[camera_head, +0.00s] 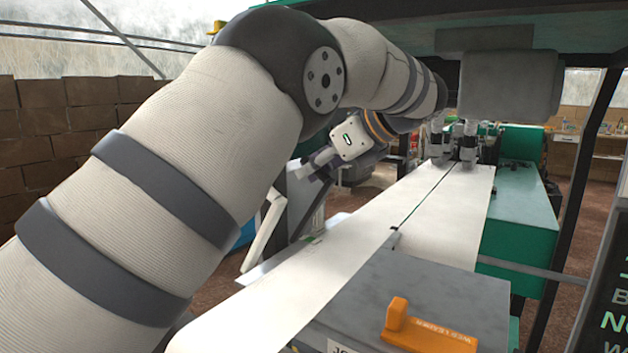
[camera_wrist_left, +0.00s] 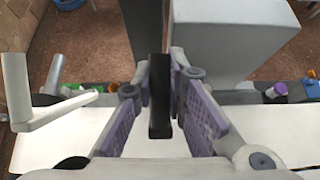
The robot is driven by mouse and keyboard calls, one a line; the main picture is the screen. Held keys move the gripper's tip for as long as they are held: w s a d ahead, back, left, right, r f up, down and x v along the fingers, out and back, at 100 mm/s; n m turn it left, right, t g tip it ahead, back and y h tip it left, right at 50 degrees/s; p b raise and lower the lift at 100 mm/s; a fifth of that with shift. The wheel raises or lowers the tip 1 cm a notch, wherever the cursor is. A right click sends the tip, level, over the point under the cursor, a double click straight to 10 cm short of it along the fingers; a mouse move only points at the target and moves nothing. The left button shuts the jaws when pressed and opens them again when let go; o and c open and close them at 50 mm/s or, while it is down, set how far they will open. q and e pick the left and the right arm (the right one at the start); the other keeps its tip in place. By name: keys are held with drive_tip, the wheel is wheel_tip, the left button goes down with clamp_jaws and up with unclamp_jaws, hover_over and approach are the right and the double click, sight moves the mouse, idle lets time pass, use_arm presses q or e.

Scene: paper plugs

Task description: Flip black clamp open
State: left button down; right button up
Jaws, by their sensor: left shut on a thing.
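The black clamp (camera_wrist_left: 159,105) shows in the left wrist view as an upright dark bar between the purple finger pads. My left gripper (camera_wrist_left: 161,82) is shut on it, with one pad at each side. In the head view, my left gripper (camera_head: 312,166) is beyond my arm, at the left side of the white paper web. The clamp cannot be made out there. My right gripper is not in view.
The white paper web (camera_head: 335,255) runs away toward rollers and a green machine (camera_head: 522,215). A grey box with an orange handle (camera_head: 425,335) is in front. A white lever (camera_wrist_left: 28,95) stands left in the wrist view. Cardboard boxes (camera_head: 45,125) are stacked at the far left.

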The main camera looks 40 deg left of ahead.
use_arm(q)
drive_tip(key=shift+a+r, duration=0.1)
drive_tip(key=shift+a, duration=0.25)
drive_tip(key=c, duration=1.6)
unclamp_jaws()
drive_tip(key=v, duration=0.7)
drive_tip(key=shift+d+r, duration=0.1)
drive_tip(key=shift+r, duration=0.2)
drive_tip(key=shift+f, duration=0.1)
